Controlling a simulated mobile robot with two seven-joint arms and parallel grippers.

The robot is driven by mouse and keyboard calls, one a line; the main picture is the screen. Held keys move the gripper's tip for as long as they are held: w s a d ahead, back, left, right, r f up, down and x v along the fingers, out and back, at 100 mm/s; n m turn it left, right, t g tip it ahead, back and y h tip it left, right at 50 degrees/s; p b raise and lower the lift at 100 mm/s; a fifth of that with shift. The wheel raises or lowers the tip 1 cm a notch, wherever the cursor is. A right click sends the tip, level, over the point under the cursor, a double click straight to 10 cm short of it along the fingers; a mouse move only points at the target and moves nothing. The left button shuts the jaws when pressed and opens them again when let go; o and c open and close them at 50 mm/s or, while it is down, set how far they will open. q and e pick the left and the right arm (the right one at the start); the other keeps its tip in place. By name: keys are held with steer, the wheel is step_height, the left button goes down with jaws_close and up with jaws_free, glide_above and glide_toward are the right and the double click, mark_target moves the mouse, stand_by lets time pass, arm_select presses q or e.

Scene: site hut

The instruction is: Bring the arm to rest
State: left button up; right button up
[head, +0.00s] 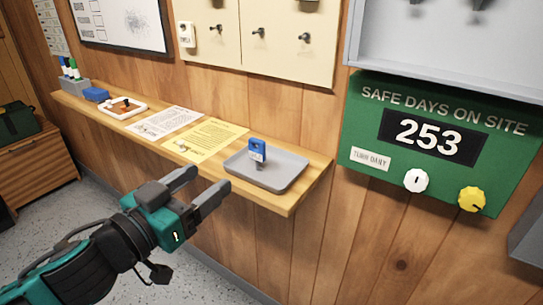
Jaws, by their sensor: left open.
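My left arm comes in from the lower left of the head view. Its gripper (208,187) is open, with nothing between its two grey fingers. It is held in front of the wooden shelf (297,192), near the shelf's front edge and left of the grey tray. My right gripper does not show.
A grey tray (286,178) on the shelf holds a blue-tagged item (257,150). Yellow (207,139) and white (165,122) sheets lie to its left. A green sign (440,140) with two knobs and a hook board (285,45) hang on the wall. Open floor lies below.

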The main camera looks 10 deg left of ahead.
arm_select(q)
step_height(320, 180, down, 12)
steer(key=s+a+n+g+y+p, duration=0.1)
steer(key=a+g+y+p, duration=0.15)
steer(key=p, duration=0.25)
steer(key=s+d+f+g+p, duration=0.1)
steer(key=s+d+f+g, duration=0.1)
steer(key=f, duration=0.4)
steer(key=s+d+f+g+y+p, duration=0.1)
steer(key=s+d+f+p, duration=0.1)
steer(key=s+f, duration=0.4)
steer(key=shift+s+d+g, duration=0.15)
steer(key=shift+d+g, duration=0.2)
steer(key=shift+d, duration=0.55)
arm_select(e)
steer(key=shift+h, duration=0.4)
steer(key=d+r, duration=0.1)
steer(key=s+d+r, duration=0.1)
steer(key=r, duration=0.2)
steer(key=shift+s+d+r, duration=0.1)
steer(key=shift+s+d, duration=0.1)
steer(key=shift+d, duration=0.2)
arm_select(q)
steer(key=shift+r, duration=0.1)
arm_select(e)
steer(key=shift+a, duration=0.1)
